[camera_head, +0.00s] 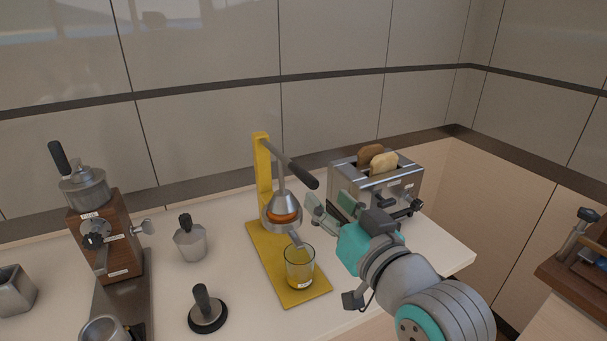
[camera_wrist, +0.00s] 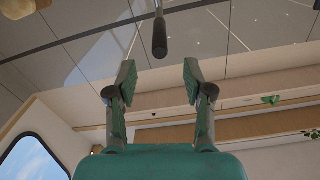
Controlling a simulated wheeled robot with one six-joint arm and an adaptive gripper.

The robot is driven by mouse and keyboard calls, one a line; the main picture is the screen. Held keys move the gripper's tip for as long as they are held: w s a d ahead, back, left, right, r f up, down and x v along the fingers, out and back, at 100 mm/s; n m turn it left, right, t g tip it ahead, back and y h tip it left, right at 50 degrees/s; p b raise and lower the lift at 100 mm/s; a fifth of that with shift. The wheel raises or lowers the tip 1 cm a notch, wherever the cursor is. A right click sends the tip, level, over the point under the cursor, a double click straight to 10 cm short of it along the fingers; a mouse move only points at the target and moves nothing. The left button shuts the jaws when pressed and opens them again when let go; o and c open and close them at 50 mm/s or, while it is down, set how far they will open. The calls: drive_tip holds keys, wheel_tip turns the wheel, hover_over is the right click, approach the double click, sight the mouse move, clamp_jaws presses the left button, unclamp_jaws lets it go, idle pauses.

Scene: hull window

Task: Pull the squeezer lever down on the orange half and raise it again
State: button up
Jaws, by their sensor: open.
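The yellow squeezer (camera_head: 263,170) stands on the counter. Its grey lever (camera_head: 280,155) slopes from the top of the post down to the right and ends in a dark handle (camera_head: 303,178). A metal press cone (camera_head: 281,201) hangs over the orange half (camera_head: 283,216); I cannot tell whether they touch. A glass (camera_head: 299,268) stands on the squeezer base below. My gripper (camera_head: 327,204) is open and empty, just below and right of the handle. In the wrist view the handle (camera_wrist: 159,38) lies ahead of my open fingers (camera_wrist: 159,76), centred between them and not in their grasp.
A toaster (camera_head: 398,190) with two bread slices stands close behind my gripper. A coffee grinder (camera_head: 112,235), a moka pot (camera_head: 190,240) and a tamper (camera_head: 207,310) stand to the left. The counter's right front corner (camera_head: 450,250) is bare.

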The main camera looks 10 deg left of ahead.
sight(294, 164)
drive_tip(key=x, duration=1)
drive_tip(key=shift+w+a, duration=0.1)
drive_tip(key=shift+w, duration=0.15)
clamp_jaws()
